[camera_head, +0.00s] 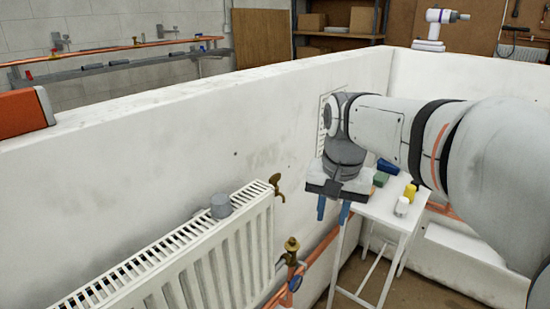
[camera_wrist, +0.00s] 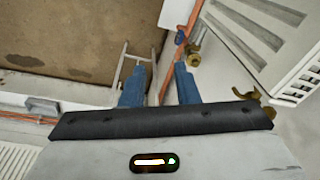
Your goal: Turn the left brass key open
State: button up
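A brass key (camera_head: 276,186) sticks out from the upper right end of the white radiator (camera_head: 245,245) in the head view. A brass valve (camera_head: 291,248) stands lower, on the pipe beside the radiator. In the wrist view a brass key (camera_wrist: 264,100) shows at the right, partly hidden by my gripper body, and a brass fitting (camera_wrist: 195,56) is farther up. I cannot tell which one the task calls left. My gripper (camera_head: 332,211) points down to the right of both brass parts, apart from them. Its blue fingers (camera_wrist: 158,84) are spread with nothing between them.
A grey cylinder (camera_head: 220,205) sits on the radiator top. A blue-handled part (camera_head: 295,283) is on the copper pipe (camera_head: 318,250). A small white table (camera_head: 382,207) with bottles and blocks stands behind my gripper. A white wall (camera_head: 200,150) runs behind the radiator.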

aim_at(275, 181)
jog(key=w+a+r+m, duration=0.1)
jog(key=w+a+r, duration=0.2)
jog(key=w+a, duration=0.1)
jog(key=w+a+r+m+g+p, duration=0.1)
jog(key=w+a+r, duration=0.2)
jog(key=w+a, duration=0.1)
jog(key=w+a+r+m, duration=0.2)
jog(key=w+a+r, duration=0.1)
jog(key=shift+w+a+r+p, duration=0.25)
jog(key=shift+w+a+p, duration=0.1)
jog(key=shift+w+a, duration=0.05)
jog(key=shift+f, duration=0.3)
notch_tip(275, 181, down, 7)
jog(key=shift+r+b, duration=0.1)
jog(key=shift+b, duration=0.3)
